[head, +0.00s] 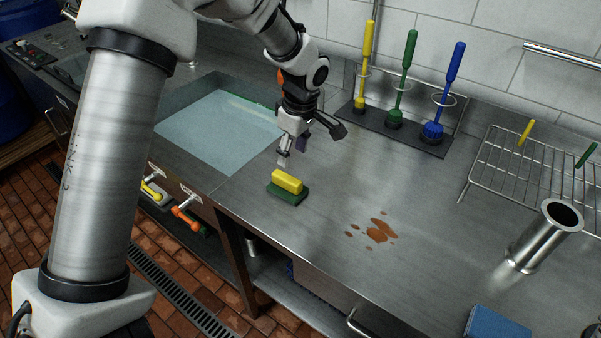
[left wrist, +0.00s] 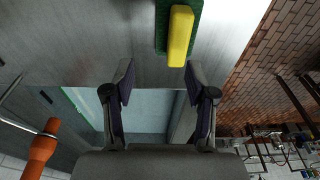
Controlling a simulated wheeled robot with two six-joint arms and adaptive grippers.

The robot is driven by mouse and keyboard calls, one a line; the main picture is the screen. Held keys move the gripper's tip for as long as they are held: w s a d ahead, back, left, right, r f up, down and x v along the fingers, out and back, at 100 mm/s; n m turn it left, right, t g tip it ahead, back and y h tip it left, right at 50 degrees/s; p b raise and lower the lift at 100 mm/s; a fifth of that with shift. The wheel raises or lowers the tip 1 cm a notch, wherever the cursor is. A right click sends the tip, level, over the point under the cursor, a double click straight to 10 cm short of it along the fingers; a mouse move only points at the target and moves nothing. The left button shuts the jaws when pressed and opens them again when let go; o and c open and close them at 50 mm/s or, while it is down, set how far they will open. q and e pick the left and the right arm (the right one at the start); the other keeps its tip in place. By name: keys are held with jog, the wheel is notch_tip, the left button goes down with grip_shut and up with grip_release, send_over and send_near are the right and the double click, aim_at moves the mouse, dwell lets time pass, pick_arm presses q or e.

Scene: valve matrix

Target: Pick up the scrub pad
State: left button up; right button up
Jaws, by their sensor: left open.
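The scrub pad (head: 288,187) lies on the steel counter near its front edge. It has a green base and a yellow block on top. My left gripper (head: 297,154) is open and empty, above and slightly behind the pad in the head view. In the left wrist view the pad (left wrist: 179,35) is at the top, beyond the open fingertips (left wrist: 158,75), and its upper end is cut off by the frame. The fingers appear apart from the pad. My right gripper is not in view.
A water-filled sink (head: 215,130) is left of the pad. A rack holds yellow, green and blue brushes (head: 433,131) at the back. Brown spots (head: 380,231) stain the counter. A wire rack (head: 485,165), steel cylinder (head: 543,236) and blue object (head: 497,322) are at right.

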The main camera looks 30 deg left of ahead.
aim_at(287, 177)
pick_arm(q)
jog(key=s+f+p, duration=0.1)
jog(key=s+f, duration=0.1)
jog(key=s, duration=0.1)
jog(key=shift+f, duration=0.25)
jog(key=f, duration=0.2)
jog(key=w+f, duration=0.1)
jog(key=f, duration=0.1)
jog(key=shift+a+f+p, duration=0.15)
jog(key=shift+f+p, duration=0.05)
jog(key=shift+p, duration=0.1)
jog(key=shift+s+r, duration=0.1)
jog(key=shift+s, duration=0.1)
jog(key=shift+s+r, duration=0.1)
jog(key=shift+s, duration=0.05)
jog(key=c, duration=0.5)
grip_shut()
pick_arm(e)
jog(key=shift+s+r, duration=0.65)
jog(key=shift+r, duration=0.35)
